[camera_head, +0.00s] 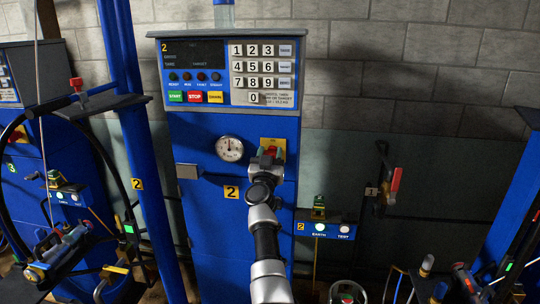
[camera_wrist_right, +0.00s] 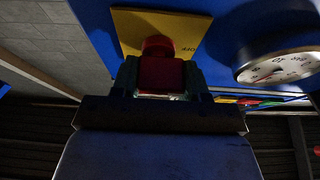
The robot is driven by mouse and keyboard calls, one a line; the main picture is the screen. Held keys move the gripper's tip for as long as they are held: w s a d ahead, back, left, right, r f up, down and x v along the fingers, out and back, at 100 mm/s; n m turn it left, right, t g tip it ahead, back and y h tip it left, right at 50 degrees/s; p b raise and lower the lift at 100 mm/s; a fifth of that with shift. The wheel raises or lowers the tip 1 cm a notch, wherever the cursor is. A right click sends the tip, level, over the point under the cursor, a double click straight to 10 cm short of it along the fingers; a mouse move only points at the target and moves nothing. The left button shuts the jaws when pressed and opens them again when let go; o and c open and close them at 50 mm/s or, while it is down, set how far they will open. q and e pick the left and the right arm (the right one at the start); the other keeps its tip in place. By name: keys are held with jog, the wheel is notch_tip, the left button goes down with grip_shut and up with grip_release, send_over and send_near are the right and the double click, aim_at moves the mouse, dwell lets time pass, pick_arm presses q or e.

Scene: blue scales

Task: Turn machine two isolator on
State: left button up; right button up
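Machine two is the blue cabinet (camera_head: 230,240) in the middle of the head view, marked 2. Its isolator is a red knob (camera_head: 271,151) on a yellow plate (camera_head: 279,147), right of the gauge. In the right wrist view the red knob (camera_wrist_right: 160,74) is between my two fingers, with the yellow plate (camera_wrist_right: 150,22) behind it. My right gripper (camera_head: 266,160) is at the isolator, its fingers closed against both sides of the knob. It covers much of the knob and the plate's lower part in the head view. The plate's lettering is mostly unreadable. My left gripper is not in view.
A round gauge (camera_head: 229,148) is close left of my right gripper. Above are a keypad (camera_head: 264,72) and START, STOP and other buttons (camera_head: 195,97). A small panel (camera_head: 333,229) with EARTH and TEST lights is to the lower right. A red-handled lever (camera_head: 394,184) is further right.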

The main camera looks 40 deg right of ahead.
jog(key=shift+c, duration=1)
jog(key=shift+m, duration=0.5)
jog(key=m+g, duration=0.1)
jog(key=m, duration=0.1)
jog(key=m+g+h, duration=0.1)
jog(key=m+g, duration=0.1)
jog(key=m, duration=0.1)
jog(key=shift+h+p, duration=0.3)
jog(key=shift+p, duration=0.05)
jog(key=m+g, duration=0.1)
jog(key=m, duration=0.2)
jog(key=m+g+p, duration=0.1)
jog(key=m+g, duration=0.1)
jog(key=m, duration=0.1)
jog(key=shift+m, duration=0.3)
jog(key=m+g, duration=0.1)
jog(key=m, duration=0.1)
jog(key=m+g+p, duration=0.1)
jog(key=m, duration=0.2)
jog(key=shift+s+d, duration=0.1)
jog(key=shift+s, duration=0.05)
jog(key=shift+s+f+m+g+y+p, duration=0.1)
jog(key=shift+m+g+y+p, duration=0.3)
jog(key=shift+m, duration=0.85)
jog(key=shift+m+g+y+p, duration=0.25)
jog(key=shift+m+y, duration=0.25)
jog(key=shift+m, duration=0.75)
jog(key=o, duration=0.9)
